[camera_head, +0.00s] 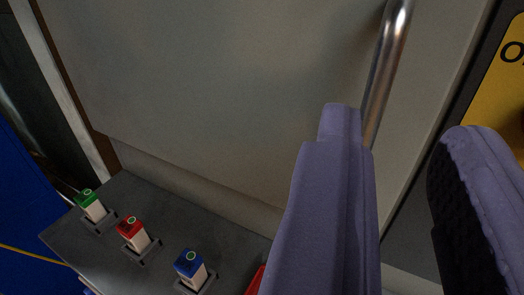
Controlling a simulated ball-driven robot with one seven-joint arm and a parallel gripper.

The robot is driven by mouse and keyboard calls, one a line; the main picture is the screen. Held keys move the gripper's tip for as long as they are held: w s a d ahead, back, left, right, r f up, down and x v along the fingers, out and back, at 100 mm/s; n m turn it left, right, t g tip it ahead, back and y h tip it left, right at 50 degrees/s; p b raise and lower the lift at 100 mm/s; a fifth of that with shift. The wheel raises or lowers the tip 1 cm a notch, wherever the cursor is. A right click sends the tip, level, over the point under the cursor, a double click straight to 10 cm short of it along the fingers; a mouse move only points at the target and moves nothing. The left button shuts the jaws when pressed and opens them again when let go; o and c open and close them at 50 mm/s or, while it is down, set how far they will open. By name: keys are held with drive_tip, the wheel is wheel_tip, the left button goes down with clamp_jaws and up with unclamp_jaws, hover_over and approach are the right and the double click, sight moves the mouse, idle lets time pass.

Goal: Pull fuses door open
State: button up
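A large pale grey door (215,85) fills the upper middle of the view, and it looks shut. A shiny metal bar handle (387,62) runs up its right side; its lower part is hidden behind my left finger. My gripper (405,145) is open, with two purple fingers and a wide gap between them. The left finger overlaps the handle's lower end in the picture; I cannot tell whether they touch. The right finger, with a black ridged pad, is to the right of the handle. Nothing shows held between the fingers.
Below the door a dark grey ledge (165,215) holds a green-topped fuse (92,206), a red-topped fuse (133,234) and a blue-topped fuse (193,268). A red item (256,281) is partly hidden by the left finger. A yellow sign (500,95) is at the right.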

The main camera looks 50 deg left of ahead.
sight(380, 87)
drive_tip(key=b+x, duration=0.1)
drive_tip(key=x, duration=0.6)
drive_tip(key=shift+w+a+b, duration=0.2)
drive_tip(key=shift+b, duration=0.15)
clamp_jaws()
